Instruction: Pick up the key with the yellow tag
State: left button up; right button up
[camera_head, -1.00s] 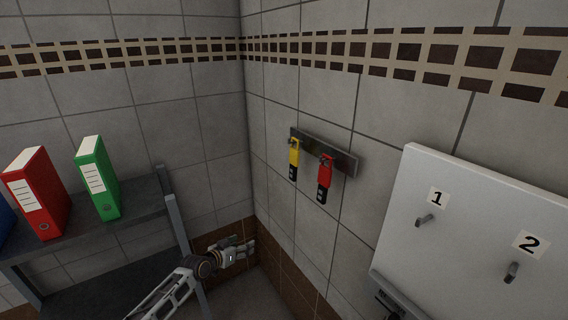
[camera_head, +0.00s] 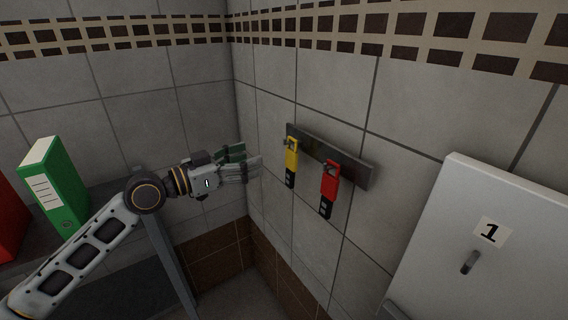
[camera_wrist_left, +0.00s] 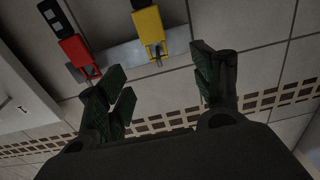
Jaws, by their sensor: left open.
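The key with the yellow tag (camera_head: 291,155) hangs on the dark wall rack (camera_head: 345,166), its black key part pointing down. A key with a red tag (camera_head: 330,180) hangs to its right on the same rack. My left gripper (camera_head: 252,164) is open and empty, to the left of the yellow tag and apart from it. In the left wrist view, the yellow tag (camera_wrist_left: 149,27) lies ahead of and between the open fingers (camera_wrist_left: 165,82), and the red tag (camera_wrist_left: 78,52) is beyond the left finger. My right gripper is not in view.
A white panel (camera_head: 480,240) with a hook and a label "1" is on the right. A shelf with a green binder (camera_head: 56,185) and a red binder (camera_head: 10,222) stands on the left. The tiled wall corner is behind my gripper.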

aim_at(291, 159)
pick_arm(q)
jog(key=p+x, duration=0.2)
jog(key=x, duration=0.6)
jog(key=shift+s+d+r+p, duration=0.25)
jog(key=shift+d+r+p, duration=0.05)
jog(key=shift+d+p, duration=0.1)
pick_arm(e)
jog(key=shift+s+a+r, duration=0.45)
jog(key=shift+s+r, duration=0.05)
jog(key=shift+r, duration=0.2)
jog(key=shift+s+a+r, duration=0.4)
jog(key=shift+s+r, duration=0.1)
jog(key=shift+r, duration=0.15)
